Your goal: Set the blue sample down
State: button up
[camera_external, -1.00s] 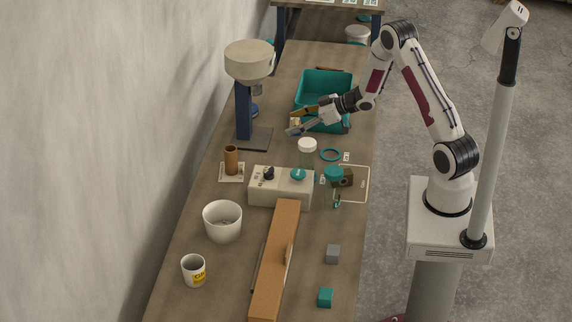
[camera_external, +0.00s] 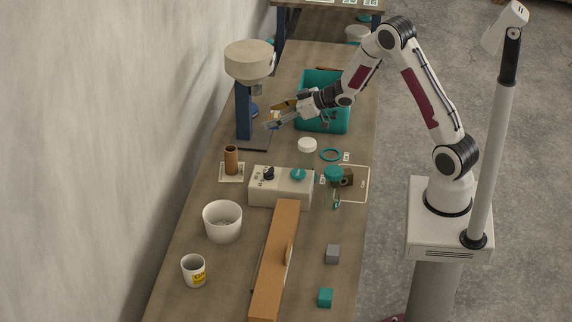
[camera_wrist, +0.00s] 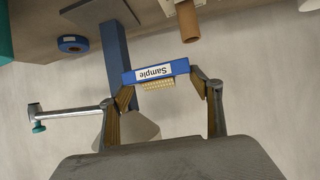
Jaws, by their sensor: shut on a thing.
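My gripper (camera_external: 274,120) is shut on the blue sample (camera_wrist: 156,72), a flat blue piece with a white label reading "Sample". In the wrist view the sample spans between the two fingertips, and a yellowish ribbed part shows along one side of it. In the external view the gripper holds it in front of the blue post of the stand, above the stand's dark base plate (camera_external: 256,140); the sample itself is small and partly hidden there. I cannot tell how high it is above the plate.
The stand's blue post (camera_external: 243,110) carries a large round head (camera_external: 249,60). A teal bin (camera_external: 323,122) lies under my arm. A brown cylinder (camera_external: 231,160), a control box (camera_external: 281,188) and a capped jar (camera_external: 307,152) stand nearer the camera. A blue tape roll (camera_wrist: 73,43) shows in the wrist view.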

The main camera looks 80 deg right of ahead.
jog(key=w+a+r+m+g+h, duration=0.15)
jog(key=a+m+h, duration=0.35)
jog(key=a, duration=1.7)
jog(key=m+g+h, duration=0.4)
jog(key=m, duration=0.1)
send_over(339, 237)
notch_tip(339, 237, down, 9)
dwell(0.3)
jog(key=shift+t, duration=0.25)
jog(key=shift+f, duration=2.8)
jog(key=shift+f, duration=0.1)
jog(key=shift+f, duration=2)
